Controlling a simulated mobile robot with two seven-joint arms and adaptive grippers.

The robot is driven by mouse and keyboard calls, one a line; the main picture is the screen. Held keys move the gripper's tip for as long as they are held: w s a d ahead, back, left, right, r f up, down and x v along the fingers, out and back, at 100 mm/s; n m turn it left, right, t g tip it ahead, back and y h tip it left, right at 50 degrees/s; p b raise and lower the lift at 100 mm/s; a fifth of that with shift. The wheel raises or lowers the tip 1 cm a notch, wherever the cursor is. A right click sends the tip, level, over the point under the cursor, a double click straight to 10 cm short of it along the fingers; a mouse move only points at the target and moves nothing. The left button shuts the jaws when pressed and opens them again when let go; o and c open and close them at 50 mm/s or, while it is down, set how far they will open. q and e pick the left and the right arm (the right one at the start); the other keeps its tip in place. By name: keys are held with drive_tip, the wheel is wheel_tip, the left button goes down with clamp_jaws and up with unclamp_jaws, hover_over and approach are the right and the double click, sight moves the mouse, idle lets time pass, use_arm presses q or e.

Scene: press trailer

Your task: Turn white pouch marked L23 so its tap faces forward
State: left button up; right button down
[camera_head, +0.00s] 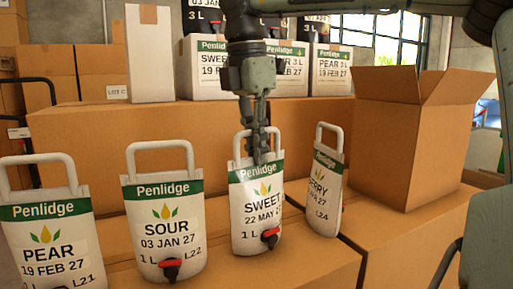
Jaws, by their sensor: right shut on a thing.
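Several white Penlidge pouches with loop handles stand in a row on cardboard boxes. The third from the left is the SWEET pouch (256,208), dated 22 MAY. Its lot mark cannot be read beside its red and black tap (270,237), which shows at the lower right of its front, so I take it as L23 from its place between L22 and L24. My right gripper (260,155) points down and is shut on this pouch at its top, inside the handle area, covering part of the green band. The pouch stands nearly upright. My left gripper is out of view.
The SOUR pouch L22 (165,222) and PEAR pouch L21 (48,238) stand to the left, with taps in front. The L24 pouch (326,190) stands close on the right, turned sideways. An open carton (412,140) is at right; boxed pouches (331,75) stand behind.

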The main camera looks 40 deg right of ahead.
drive_tip(key=shift+f, duration=0.2)
drive_tip(key=c, duration=1.7)
unclamp_jaws()
drive_tip(key=shift+r, duration=0.1)
drive_tip(key=shift+o, duration=0.6)
drive_tip(key=r, duration=0.4)
drive_tip(key=a+r, duration=0.1)
drive_tip(key=r, duration=0.6)
drive_tip(key=shift+a+r, duration=0.25)
drive_tip(key=shift+r, duration=0.15)
